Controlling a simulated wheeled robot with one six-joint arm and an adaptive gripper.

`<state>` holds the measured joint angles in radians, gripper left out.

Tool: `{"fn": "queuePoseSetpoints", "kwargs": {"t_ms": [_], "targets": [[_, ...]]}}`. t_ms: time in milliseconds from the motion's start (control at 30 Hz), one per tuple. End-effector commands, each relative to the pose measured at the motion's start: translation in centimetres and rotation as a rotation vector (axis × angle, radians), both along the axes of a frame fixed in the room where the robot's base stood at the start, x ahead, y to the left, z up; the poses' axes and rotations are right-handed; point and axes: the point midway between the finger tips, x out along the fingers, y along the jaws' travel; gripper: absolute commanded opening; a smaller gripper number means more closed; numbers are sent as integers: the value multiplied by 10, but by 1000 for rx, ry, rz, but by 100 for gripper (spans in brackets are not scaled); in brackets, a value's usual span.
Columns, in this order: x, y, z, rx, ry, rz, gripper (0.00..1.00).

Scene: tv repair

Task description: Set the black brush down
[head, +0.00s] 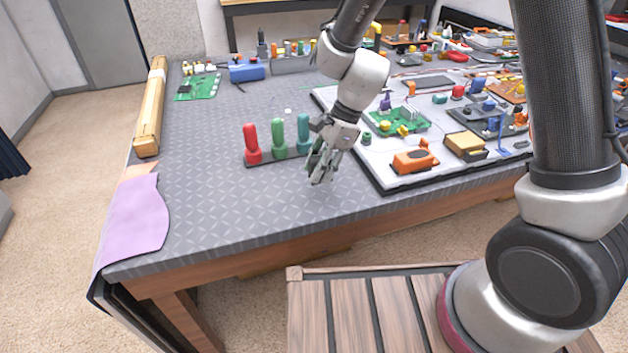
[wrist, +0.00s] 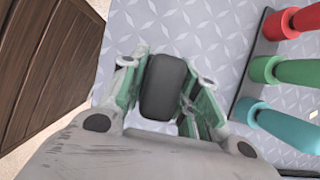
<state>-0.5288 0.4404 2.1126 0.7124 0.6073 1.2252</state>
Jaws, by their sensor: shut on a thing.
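The black brush (wrist: 163,88) sits between the fingers of my gripper in the wrist view. Only its dark rounded body shows there; I cannot make it out in the head view. My gripper (head: 320,172) points down over the front part of the grey workbench (head: 225,210), just in front of the row of coloured handles. It also shows in the wrist view (wrist: 160,85), with its fingers closed on both sides of the brush. I cannot tell whether the brush touches the bench top.
A rack with red (head: 251,143), green (head: 278,138) and teal (head: 303,134) handles stands close to my gripper. A white board (head: 372,160) with electronic parts lies to the right. A purple cloth (head: 135,220) hangs at the left edge. The bench front left is clear.

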Motion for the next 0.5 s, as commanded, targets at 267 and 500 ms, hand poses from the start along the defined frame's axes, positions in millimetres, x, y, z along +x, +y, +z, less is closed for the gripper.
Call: {"fn": "queuePoseSetpoints", "kwargs": {"t_ms": [267, 500], "targets": [[0, 0, -37, -1, 1, 0, 5], [0, 0, -43, 0, -2, 1, 5]]}}
